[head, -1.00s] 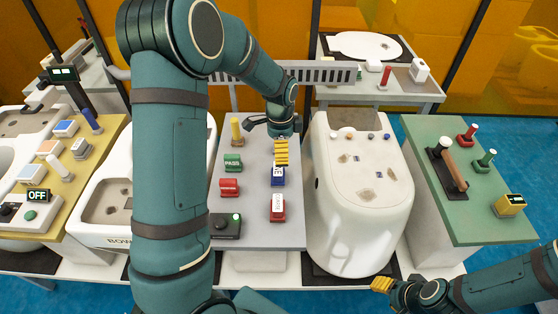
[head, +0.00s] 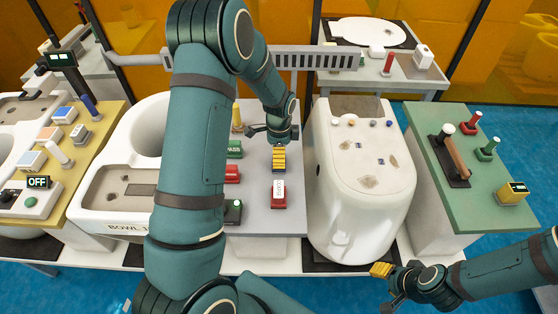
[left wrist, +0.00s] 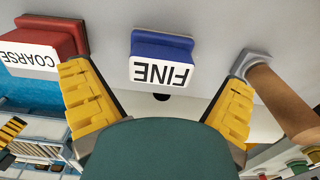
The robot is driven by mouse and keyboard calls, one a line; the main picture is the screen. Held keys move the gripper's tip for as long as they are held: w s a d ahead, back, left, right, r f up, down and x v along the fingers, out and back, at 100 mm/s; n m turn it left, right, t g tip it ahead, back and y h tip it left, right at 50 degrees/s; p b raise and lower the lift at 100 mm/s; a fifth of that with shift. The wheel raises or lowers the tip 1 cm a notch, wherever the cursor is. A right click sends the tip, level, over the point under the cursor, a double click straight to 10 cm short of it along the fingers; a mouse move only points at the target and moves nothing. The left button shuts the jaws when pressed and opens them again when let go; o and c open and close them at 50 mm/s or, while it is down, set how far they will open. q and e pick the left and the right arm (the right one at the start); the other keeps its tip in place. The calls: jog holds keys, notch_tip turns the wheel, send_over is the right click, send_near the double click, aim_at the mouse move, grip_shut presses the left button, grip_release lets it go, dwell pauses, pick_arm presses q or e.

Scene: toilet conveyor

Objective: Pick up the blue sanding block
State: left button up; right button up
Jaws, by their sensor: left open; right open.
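The blue sanding block (left wrist: 163,45), with a white face reading FINE, sits on the grey bench in the left wrist view. It lies between and beyond the fingertips of my open left gripper (left wrist: 157,76), with space on both sides. I cannot tell how far above it the fingertips are. In the head view my left gripper (head: 279,158) points down over the bench and largely hides the block. A red COARSE block (left wrist: 45,42) lies beside it and also shows in the head view (head: 279,195). My right gripper (head: 381,270) is open and empty at the lower right.
The grey bench (head: 257,216) also holds a green block (head: 235,149), another red block (head: 231,174) and a tan post (head: 237,118). The post (left wrist: 285,100) is close to one left finger. A white toilet body (head: 355,190) stands to the right.

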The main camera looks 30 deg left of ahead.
pick_arm(q)
jog(key=shift+f, duration=1.55)
jog(key=shift+c, duration=0.3)
jog(key=c, duration=1.2)
jog(key=shift+r, duration=0.1)
notch_tip(320, 180, up, 10)
jog(key=shift+f+p, duration=0.1)
jog(key=shift+p, duration=0.25)
jog(key=o, duration=0.6)
jog(key=c, duration=0.4)
